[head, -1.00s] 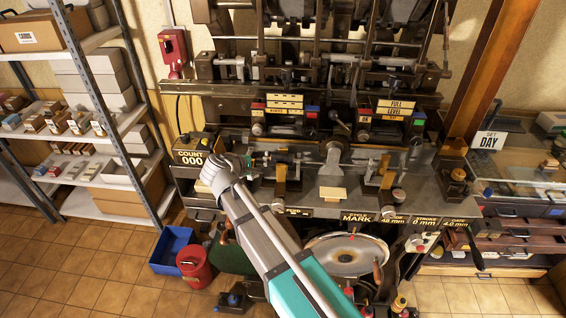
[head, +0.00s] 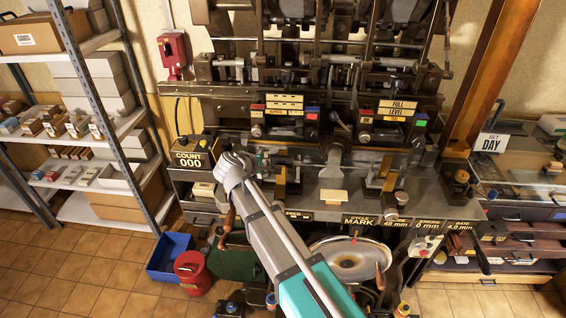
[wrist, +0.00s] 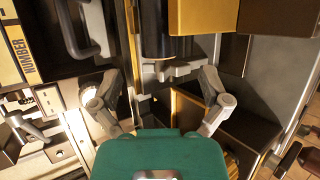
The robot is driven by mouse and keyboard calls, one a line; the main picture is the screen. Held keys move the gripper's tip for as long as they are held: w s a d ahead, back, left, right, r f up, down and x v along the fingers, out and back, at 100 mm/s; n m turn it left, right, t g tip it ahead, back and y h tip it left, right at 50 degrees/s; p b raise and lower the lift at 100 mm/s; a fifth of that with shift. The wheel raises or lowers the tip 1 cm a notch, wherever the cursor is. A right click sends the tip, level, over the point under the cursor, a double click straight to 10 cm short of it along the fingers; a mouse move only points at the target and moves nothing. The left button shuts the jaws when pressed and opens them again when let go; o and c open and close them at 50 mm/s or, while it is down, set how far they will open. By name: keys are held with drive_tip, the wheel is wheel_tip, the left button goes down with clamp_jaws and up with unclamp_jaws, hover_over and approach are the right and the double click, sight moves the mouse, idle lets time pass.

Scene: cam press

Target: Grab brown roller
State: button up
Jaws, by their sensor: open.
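My gripper (wrist: 160,82) shows in the wrist view with its two grey fingers spread apart and nothing held between them. A dark cylinder (wrist: 157,35) stands just beyond the gap between the fingertips, with a grey metal bracket (wrist: 175,70) at its lower end. I cannot tell whether this cylinder is the brown roller; no part is plainly recognizable as it. My fingers are hidden there behind my wrist.
A NUMBER plate (wrist: 20,50) is at the left. In the head view a blue bin (head: 170,256) and red can (head: 193,272) stand on the floor.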

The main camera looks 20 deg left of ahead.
sight(271, 157)
drive_tip(key=shift+b+x, duration=1.05)
drive_tip(key=shift+x, duration=1.25)
drive_tip(key=shift+a, duration=0.15)
clamp_jaws()
drive_tip(key=shift+r, duration=0.25)
wheel_tip(271, 157, up, 3)
drive_tip(key=p, duration=0.3)
drive_tip(key=shift+f, duration=0.1)
drive_tip(key=s+d+r+p, duration=0.2)
drive_tip(key=s+r+p, duration=0.7)
drive_tip(key=s, duration=0.4)
drive_tip(key=shift+s+r+p, duration=0.4)
drive_tip(key=shift+p, duration=0.15)
